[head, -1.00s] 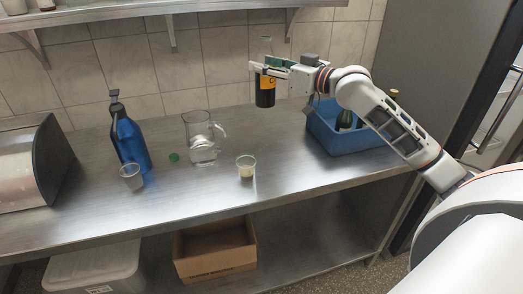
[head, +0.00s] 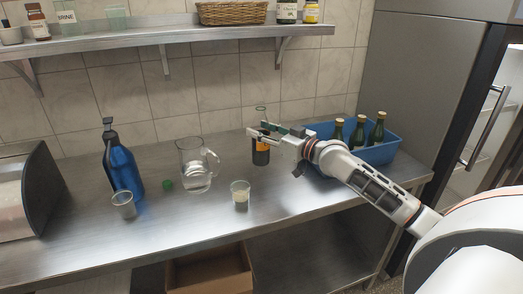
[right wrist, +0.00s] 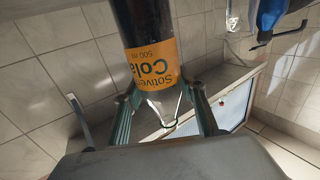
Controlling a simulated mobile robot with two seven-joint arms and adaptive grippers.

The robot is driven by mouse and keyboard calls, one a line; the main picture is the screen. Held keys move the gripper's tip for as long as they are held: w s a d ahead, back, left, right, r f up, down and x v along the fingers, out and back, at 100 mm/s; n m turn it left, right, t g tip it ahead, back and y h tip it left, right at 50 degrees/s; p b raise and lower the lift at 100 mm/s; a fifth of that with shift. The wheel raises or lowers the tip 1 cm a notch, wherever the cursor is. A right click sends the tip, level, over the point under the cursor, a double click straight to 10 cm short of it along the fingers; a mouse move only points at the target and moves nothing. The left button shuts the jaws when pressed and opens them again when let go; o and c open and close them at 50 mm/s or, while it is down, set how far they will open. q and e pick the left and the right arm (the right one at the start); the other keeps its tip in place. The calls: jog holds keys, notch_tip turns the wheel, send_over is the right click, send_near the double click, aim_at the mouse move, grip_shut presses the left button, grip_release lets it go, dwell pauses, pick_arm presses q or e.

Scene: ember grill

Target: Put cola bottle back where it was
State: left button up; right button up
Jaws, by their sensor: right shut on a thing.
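The cola bottle (head: 261,152) is dark with an orange label and a clear neck. It is upright at the back of the steel counter (head: 300,200), right of the glass pitcher. I cannot tell whether its base touches the counter. My right gripper (head: 263,132) is shut on the bottle's upper part from the right side. In the right wrist view the bottle (right wrist: 150,60) appears upside down between the fingers, its label reading "Cola". My left gripper is not in view.
A pitcher (head: 196,172), a cup with pale contents (head: 240,197), a green cap (head: 167,185), a grey cup (head: 124,206) and a blue pump bottle (head: 122,168) stand left. A blue crate (head: 382,155) with green bottles is right. A wall shelf (head: 170,36) hangs above.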

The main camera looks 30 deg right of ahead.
aim_at(268, 151)
notch_tip(268, 151, down, 6)
jog(key=shift+r+b, duration=0.25)
jog(key=shift+b, duration=0.6)
jog(key=shift+f, duration=0.45)
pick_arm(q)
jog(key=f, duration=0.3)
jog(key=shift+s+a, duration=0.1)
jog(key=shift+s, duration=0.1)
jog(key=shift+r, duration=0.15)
pick_arm(e)
jog(key=o, duration=1)
jog(key=shift+f, duration=0.2)
jog(key=o, duration=0.4)
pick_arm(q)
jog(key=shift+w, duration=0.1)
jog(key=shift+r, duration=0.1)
pick_arm(e)
jog(key=shift+r, duration=0.1)
